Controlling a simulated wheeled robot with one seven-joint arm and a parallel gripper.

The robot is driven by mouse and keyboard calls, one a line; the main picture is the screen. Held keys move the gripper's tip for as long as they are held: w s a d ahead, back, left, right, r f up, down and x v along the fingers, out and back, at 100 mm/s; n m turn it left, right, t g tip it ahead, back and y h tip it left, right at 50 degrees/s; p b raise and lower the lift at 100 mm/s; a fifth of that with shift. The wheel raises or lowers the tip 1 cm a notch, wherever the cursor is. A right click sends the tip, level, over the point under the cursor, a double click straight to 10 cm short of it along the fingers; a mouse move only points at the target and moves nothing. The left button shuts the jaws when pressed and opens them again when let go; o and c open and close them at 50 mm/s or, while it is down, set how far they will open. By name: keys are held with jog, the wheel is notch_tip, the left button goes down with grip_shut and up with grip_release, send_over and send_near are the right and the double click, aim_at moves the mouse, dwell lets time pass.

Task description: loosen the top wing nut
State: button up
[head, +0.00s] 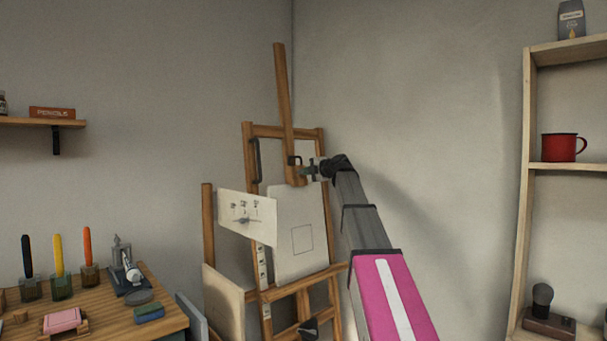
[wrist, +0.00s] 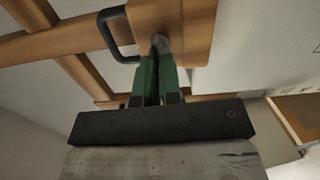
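The wooden easel (head: 249,190) stands in the corner, with a tall mast (head: 281,85) and a canvas board (head: 315,220) on it. My gripper (head: 306,171) reaches to the wooden block at the mast's foot, above the board. In the wrist view its two green fingers (wrist: 160,62) are close together, with their tips around a small grey metal piece on the block, which appears to be the top wing nut (wrist: 159,42). The fingers hide most of the nut, so its turn cannot be told. In the head view my gripper covers it.
A black handle (wrist: 113,33) on the block is close left of my fingers. A paper sheet (head: 246,217) hangs left of the board. A workbench (head: 172,315) with tools is at left; a shelf with a red mug (head: 560,148) is at right.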

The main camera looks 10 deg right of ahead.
jog(key=o, duration=0.5)
jog(key=v, duration=0.6)
jog(key=shift+f, duration=0.1)
